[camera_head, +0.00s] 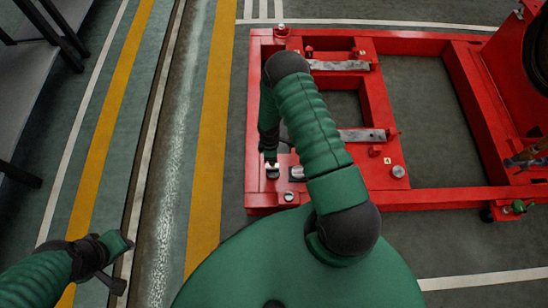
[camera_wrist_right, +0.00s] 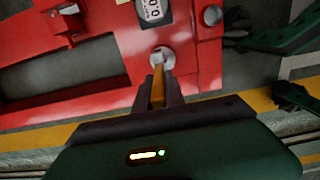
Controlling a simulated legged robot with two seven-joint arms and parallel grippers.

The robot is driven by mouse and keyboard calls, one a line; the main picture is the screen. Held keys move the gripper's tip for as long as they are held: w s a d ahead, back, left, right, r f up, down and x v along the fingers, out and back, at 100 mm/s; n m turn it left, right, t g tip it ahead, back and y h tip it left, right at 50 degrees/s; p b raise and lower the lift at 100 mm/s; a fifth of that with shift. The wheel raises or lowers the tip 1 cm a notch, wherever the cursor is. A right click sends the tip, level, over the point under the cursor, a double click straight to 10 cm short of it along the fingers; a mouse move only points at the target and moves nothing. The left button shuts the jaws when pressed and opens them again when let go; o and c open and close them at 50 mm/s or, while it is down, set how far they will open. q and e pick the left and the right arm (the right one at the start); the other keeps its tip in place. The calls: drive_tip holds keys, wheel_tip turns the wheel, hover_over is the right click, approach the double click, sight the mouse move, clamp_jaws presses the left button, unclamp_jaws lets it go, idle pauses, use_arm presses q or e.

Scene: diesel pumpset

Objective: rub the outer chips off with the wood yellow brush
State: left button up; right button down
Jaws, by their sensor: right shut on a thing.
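My right gripper (camera_wrist_right: 158,92) is shut on the wood yellow brush (camera_wrist_right: 158,80), seen in the right wrist view as a narrow orange-yellow piece between the fingers. The far end of the brush is at a round silver fitting (camera_wrist_right: 162,57) on the red frame; whether it touches is unclear. In the head view my right gripper (camera_head: 270,157) is small and partly hidden by my forearm, over the near left corner of the red frame (camera_head: 258,110). I cannot make out separate chips. My left gripper (camera_head: 124,264) is open and empty over the floor at lower left.
A round gauge (camera_wrist_right: 153,10) sits beside the fitting. Metal strips (camera_head: 340,65) and knobs (camera_head: 398,171) stand on the frame. A dark round machine part (camera_head: 538,50) is at right. A grey table (camera_head: 35,80) stands at far left; the striped floor between is clear.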

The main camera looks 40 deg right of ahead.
drive_tip(key=shift+w+a, duration=0.5)
drive_tip(key=shift+a, duration=0.05)
drive_tip(key=shift+r, duration=0.1)
drive_tip(key=shift+s+d+p, duration=0.6)
drive_tip(key=shift+s+d, duration=0.45)
drive_tip(key=shift+d, duration=0.2)
wheel_tip(320, 180, up, 8)
drive_tip(key=p, duration=0.7)
drive_tip(key=shift+f, duration=0.2)
